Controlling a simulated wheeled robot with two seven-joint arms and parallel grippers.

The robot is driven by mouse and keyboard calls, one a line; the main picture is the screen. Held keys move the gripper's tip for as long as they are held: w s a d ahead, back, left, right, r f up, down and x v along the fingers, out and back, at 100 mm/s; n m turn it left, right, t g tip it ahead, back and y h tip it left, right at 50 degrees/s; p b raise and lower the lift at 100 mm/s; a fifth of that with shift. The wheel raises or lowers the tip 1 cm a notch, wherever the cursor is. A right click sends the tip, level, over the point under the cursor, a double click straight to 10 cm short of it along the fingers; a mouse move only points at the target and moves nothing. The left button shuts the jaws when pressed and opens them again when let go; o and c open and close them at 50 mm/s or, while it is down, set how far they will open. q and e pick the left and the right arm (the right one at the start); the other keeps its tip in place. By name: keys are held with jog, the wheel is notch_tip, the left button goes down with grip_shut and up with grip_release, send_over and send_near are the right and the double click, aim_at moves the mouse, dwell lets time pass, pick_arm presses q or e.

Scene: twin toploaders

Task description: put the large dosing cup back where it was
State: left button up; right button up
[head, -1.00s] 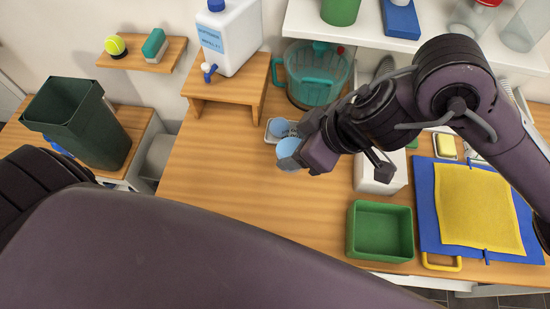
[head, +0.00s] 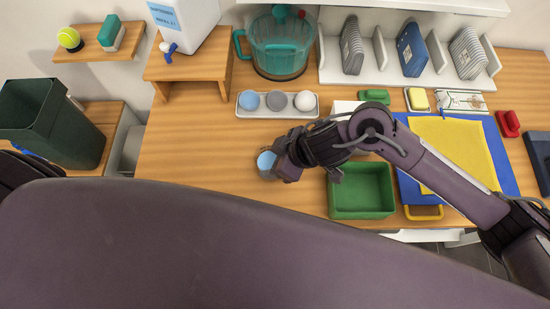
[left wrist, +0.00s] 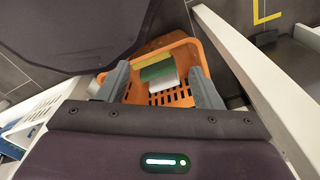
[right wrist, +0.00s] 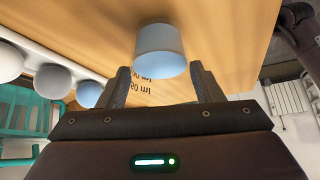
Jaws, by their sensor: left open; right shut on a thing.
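A light blue cup (head: 266,164) is at the tips of my right gripper (head: 280,166), over the bare table left of the green tray. The right wrist view shows the cup (right wrist: 160,48) between the fingers (right wrist: 163,88), which are shut on it. Dark lettering ending in "ml" shows just below it there. I cannot tell whether the cup touches the table. A pale tray (head: 278,113) behind it holds a blue, a grey and a white round piece. My left gripper (left wrist: 160,92) is open and empty above an orange basket (left wrist: 185,55).
A teal jug (head: 280,48) stands behind the pale tray. A white container with a blue tap (head: 185,25) sits on a wooden stand (head: 190,70). A green tray (head: 361,190) and a blue mat with a yellow cloth (head: 455,150) lie right.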

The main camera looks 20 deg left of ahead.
jog(key=shift+f, duration=0.45)
pick_arm(q)
jog(key=shift+s+d, duration=0.1)
jog(key=shift+d, duration=0.6)
pick_arm(e)
jog(key=shift+f, duration=0.15)
jog(key=shift+f, duration=0.15)
jog(key=o, duration=1.1)
jog(key=shift+c, duration=0.2)
pick_arm(q)
jog(key=shift+a+f, duration=0.1)
jog(key=shift+a, duration=0.3)
